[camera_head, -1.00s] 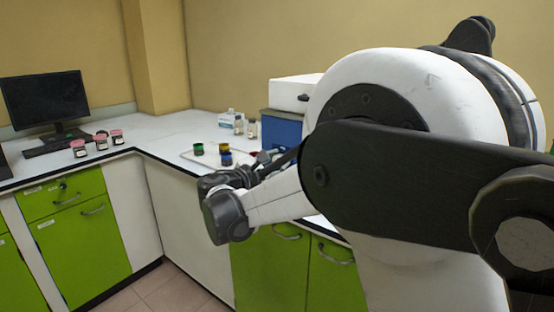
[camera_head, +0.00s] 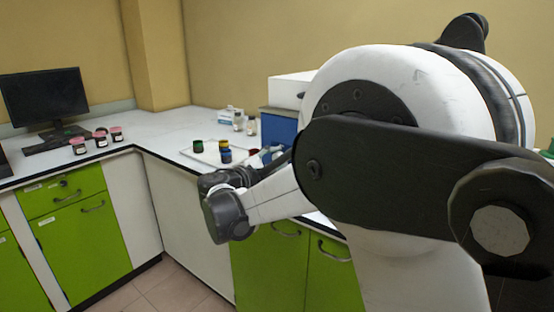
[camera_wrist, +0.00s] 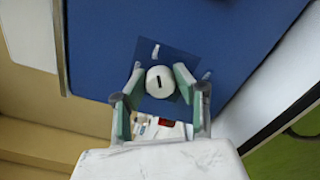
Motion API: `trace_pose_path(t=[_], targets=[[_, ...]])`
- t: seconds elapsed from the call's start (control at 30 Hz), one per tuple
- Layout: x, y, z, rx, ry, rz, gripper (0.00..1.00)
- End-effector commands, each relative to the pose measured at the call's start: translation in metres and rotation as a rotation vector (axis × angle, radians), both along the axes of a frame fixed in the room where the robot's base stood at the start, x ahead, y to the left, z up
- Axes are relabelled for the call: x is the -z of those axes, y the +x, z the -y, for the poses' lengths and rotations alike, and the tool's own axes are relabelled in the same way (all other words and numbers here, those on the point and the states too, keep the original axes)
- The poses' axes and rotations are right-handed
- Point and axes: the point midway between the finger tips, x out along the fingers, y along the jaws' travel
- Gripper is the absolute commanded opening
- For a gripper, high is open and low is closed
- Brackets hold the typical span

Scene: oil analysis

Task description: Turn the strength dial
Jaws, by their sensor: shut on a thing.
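The strength dial (camera_wrist: 160,82) is a round white knob with a dark slot mark, on a dark square patch of a blue panel (camera_wrist: 225,35). My gripper (camera_wrist: 158,80) has its two green-and-grey fingers on either side of the dial and is shut on it in the wrist view. The dark mark runs nearly upright in that view. In the head view the blue-fronted device (camera_head: 281,128) stands on the bench. The dial and my fingertips are hidden there behind my arm.
Several dark jars with coloured lids (camera_head: 225,154) stand on a tray (camera_head: 186,151) near the device. Bottles (camera_head: 239,121) stand behind them. Pink-lidded jars (camera_head: 100,139) and a monitor (camera_head: 45,98) are on the left bench. Green cabinets (camera_head: 73,212) lie below.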

Motion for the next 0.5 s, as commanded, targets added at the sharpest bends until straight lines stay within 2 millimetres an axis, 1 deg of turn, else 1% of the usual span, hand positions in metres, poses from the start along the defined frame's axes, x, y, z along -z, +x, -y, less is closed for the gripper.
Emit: trace_pose_path(t=[0.3, 0.33, 0.43, 0.5], targets=[[0.0009, -0.0006, -0.0005, 0.000, 0.002, 0.000, 0.02], [0.0009, -0.0006, -0.0005, 0.000, 0.002, 0.000, 0.31], [0.0007, -0.0006, -0.0005, 0.000, 0.002, 0.000, 0.44], [0.0006, -0.0005, -0.0004, 0.000, 0.002, 0.000, 0.46]])
